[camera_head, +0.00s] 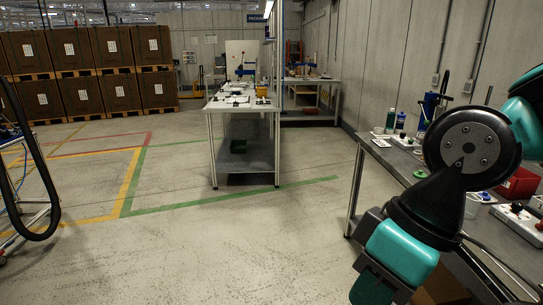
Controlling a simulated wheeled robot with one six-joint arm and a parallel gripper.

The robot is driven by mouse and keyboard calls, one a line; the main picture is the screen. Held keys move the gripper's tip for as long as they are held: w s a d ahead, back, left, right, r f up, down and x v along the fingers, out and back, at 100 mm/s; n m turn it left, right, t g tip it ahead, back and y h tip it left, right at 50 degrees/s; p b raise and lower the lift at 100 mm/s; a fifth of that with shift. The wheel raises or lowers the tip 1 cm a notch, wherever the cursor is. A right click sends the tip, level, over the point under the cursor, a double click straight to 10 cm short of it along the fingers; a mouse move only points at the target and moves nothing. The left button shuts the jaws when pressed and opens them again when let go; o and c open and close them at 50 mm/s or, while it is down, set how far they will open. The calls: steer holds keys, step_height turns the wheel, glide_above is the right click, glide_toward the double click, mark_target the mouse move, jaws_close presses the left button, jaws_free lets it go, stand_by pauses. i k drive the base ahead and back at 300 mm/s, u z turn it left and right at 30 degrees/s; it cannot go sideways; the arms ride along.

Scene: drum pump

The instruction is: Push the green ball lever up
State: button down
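A small green item (420,174) lies low on the right workbench (372,158). It is too small to tell whether it is the green ball of a lever. A blue upright device (428,108) with a dark slanted handle (445,82) stands at the back of the same bench. I cannot make out a green ball on it. My teal and black arm fills the right side and hides part of the bench. My gripper's fingers do not show.
On the right bench stand a green bottle (391,119), a white-and-blue bottle (400,122), a red bin (519,184) and a box with a black knob (517,208). A long white table (228,104) stands mid-room. The floor left of the bench is clear. Stacked brown crates (75,50) line the left.

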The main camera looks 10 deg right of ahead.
mark_target(426, 122)
steer(key=z, duration=0.2)
steer(key=i, duration=2.05)
steer(key=z, duration=0.5)
steer(key=i, duration=1.55)
steer(key=z, duration=0.25)
